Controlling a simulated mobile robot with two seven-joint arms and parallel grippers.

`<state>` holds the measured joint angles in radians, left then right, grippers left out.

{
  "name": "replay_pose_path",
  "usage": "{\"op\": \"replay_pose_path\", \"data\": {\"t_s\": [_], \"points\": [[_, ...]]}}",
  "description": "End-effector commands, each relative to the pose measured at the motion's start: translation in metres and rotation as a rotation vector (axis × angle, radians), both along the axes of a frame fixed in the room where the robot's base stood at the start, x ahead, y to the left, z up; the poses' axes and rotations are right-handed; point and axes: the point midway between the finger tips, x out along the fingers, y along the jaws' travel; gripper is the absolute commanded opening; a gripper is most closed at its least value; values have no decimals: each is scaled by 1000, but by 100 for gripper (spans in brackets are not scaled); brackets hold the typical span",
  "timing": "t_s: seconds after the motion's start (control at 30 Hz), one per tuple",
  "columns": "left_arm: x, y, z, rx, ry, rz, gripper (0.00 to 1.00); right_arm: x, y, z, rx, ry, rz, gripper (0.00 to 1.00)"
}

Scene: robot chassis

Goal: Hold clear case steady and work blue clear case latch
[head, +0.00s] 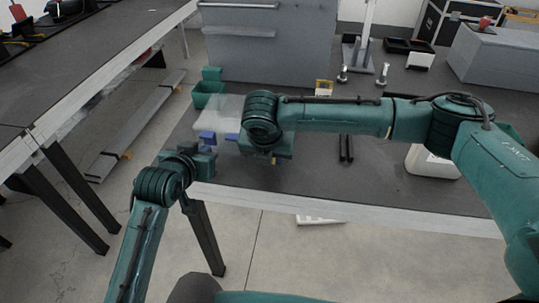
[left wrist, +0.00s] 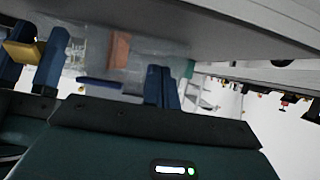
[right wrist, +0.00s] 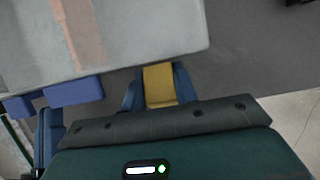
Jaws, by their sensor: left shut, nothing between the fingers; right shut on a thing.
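The clear case (head: 222,112) lies at the table's left front corner, partly hidden by my right arm. In the right wrist view it (right wrist: 140,38) is a pale see-through box with an orange-brown strip inside. A blue latch (right wrist: 74,91) sits at its front edge, with another blue piece further left. My right gripper (right wrist: 158,72) is shut on a yellow piece (right wrist: 159,86) beside the case's front edge; I cannot tell whether the piece is joined to the case. My left gripper (left wrist: 161,72) is shut and empty, its fingers together near the blue latch (left wrist: 100,84).
A green bin (head: 208,95) stands behind the case. Two black bars (head: 346,149) and a white container (head: 432,162) are on the dark table right of my right gripper. A grey cabinet (head: 268,45) stands at the back. Free tabletop (head: 390,185) lies at front right.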

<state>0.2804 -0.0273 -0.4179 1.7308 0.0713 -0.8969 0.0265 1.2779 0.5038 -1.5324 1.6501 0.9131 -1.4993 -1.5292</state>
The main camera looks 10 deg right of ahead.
Motion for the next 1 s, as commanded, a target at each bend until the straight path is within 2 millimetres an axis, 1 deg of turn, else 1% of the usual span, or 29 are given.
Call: {"op": "replay_pose_path", "data": {"t_s": [0.6,0.73,1.0], "points": [[-48,22,26,0,0,0,0,0,1,0,1,-1,2,0],[-53,24,29,0,0,0,0,0,1,0,1,-1,2,0],[-54,25,29,0,1,0,0,0,1,0,1,-1,2,0]]}}
